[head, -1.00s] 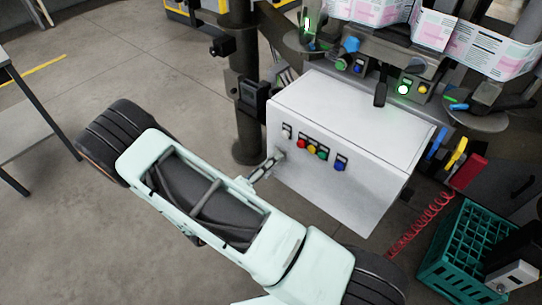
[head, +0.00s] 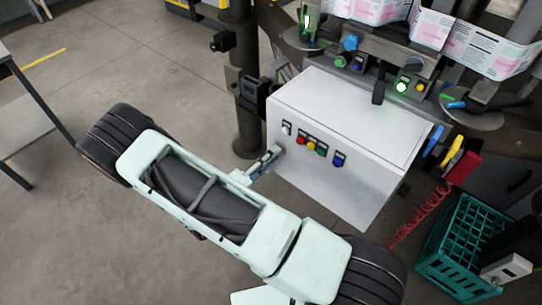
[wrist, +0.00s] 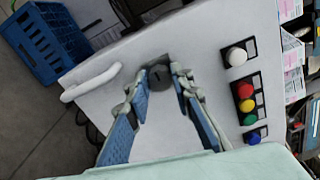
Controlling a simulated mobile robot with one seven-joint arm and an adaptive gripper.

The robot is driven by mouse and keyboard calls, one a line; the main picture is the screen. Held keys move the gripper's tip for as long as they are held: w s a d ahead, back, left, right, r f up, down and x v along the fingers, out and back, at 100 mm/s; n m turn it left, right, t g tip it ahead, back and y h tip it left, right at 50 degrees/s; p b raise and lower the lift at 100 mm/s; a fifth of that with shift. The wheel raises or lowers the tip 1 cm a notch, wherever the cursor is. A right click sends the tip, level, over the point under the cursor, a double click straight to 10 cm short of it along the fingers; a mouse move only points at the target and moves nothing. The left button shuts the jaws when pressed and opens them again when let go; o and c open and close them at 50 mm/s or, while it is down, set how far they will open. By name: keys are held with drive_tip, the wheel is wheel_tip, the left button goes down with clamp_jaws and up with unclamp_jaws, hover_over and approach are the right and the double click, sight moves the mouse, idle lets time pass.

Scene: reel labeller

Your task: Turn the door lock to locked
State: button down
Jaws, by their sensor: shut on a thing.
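The white cabinet door (wrist: 110,70) carries a dark round door lock (wrist: 159,77) with a small slot, seen in the wrist view. My gripper (wrist: 157,86) has its two blue-padded fingers on either side of the lock, shut on it. In the head view my gripper (head: 274,153) meets the left part of the cabinet front (head: 335,172), and the lock is hidden there. I cannot tell the locked position from any marking.
Beside the lock are a white button (wrist: 237,56) and a column of red, yellow, green and blue buttons (wrist: 246,106). A white door handle (wrist: 91,83) is on the other side. A green crate (head: 462,240) stands on the floor at right.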

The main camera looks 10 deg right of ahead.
drive_tip(key=c, duration=1.7)
unclamp_jaws()
drive_tip(key=v, duration=1.2)
